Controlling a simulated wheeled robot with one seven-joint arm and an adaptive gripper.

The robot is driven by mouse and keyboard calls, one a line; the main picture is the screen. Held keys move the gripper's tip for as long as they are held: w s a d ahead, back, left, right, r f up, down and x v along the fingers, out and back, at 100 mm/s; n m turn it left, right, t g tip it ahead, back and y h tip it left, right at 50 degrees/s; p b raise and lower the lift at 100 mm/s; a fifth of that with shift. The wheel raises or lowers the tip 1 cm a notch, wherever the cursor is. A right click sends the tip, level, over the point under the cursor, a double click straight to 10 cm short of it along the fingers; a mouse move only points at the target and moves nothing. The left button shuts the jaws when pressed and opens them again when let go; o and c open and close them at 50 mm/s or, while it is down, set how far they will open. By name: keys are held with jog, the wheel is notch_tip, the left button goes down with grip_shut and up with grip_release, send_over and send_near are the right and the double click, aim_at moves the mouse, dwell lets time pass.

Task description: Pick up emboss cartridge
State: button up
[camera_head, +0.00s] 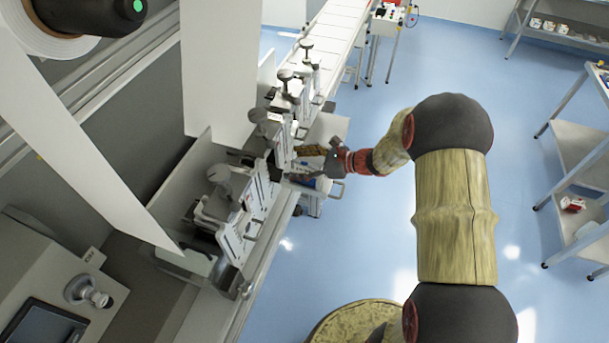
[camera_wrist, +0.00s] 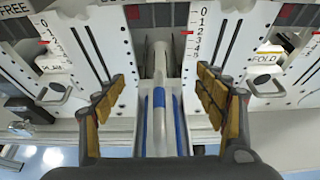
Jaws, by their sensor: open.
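My gripper (camera_wrist: 160,88) is open, with one padded finger on each side of the wrist view. Between the fingers is a pale upright piece with blue strips (camera_wrist: 158,115), in a gap between two white scaled plates. No emboss label is readable, so I cannot tell whether this piece is the emboss cartridge. The fingers appear apart from it. In the head view my gripper (camera_head: 312,166) is at the machine's right side, beside a blue-and-white part (camera_head: 318,183). Its fingertips are partly lost among the machine parts there.
The left scaled plate (camera_wrist: 75,70) and the right one, with a FOLD label (camera_wrist: 264,59), flank the gap closely. The machine line (camera_head: 262,205) has several knobs and plates. A white conveyor (camera_head: 338,30) runs behind. Blue floor (camera_head: 385,240) is clear; shelves (camera_head: 580,150) stand right.

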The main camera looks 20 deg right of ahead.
jog(key=shift+x, duration=0.8)
jog(key=shift+f, duration=0.1)
jog(key=shift+c, duration=0.2)
